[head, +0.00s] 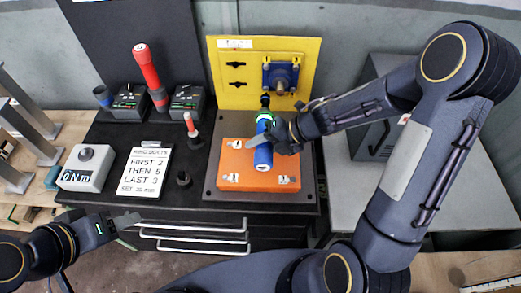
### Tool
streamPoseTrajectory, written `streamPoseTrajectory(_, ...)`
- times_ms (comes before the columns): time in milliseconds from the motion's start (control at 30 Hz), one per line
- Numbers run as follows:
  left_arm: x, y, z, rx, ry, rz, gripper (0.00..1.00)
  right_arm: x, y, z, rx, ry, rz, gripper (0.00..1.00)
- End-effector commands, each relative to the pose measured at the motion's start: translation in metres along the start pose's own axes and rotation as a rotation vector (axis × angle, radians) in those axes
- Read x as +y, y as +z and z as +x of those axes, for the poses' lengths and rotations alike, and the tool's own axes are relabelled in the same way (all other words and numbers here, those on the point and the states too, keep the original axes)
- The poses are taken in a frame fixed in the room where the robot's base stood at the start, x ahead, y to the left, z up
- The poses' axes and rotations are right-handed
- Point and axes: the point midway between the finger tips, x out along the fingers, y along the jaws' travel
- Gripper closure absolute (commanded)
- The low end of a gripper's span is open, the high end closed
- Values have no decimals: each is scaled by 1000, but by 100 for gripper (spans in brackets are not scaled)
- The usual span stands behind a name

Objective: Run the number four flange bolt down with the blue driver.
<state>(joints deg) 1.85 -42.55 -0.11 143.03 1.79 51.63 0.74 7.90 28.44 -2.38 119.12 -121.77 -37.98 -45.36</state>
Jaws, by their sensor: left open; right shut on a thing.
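The blue driver (263,158) has a blue body with a green band near its far end. My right gripper (275,132) is shut on it and holds it over the orange block (250,182). Part of the driver is hidden behind the fingers. The block has small white labels near its corners, too small to read surely. I cannot make out the number four flange bolt, nor whether the driver touches any bolt. My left gripper (128,220) is open and empty, in front of the bench's front edge at lower left.
A yellow panel (238,95) with a blue fitting (281,76) stands behind the block. A red-handled tool (147,68) stands at the back left. A card (146,170) reads "First 2, then 5, last 3".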

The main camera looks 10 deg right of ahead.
Motion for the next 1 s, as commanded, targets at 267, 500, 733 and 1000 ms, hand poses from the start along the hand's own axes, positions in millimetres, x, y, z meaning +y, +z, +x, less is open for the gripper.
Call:
streamPoseTrajectory(267,5,-5,-11,0,0,0,48,2,24,-1,0,1,-2,92)
streamPoseTrajectory(500,4,-5,-10,0,0,0,48,1,26,0,-1,2,-3,92)
streamPoseTrajectory(733,5,-6,-12,0,0,0,48,2,26,-1,-1,2,-3,92)
streamPoseTrajectory(1000,6,-6,-12,0,0,0,48,2,26,0,-1,2,-3,92)
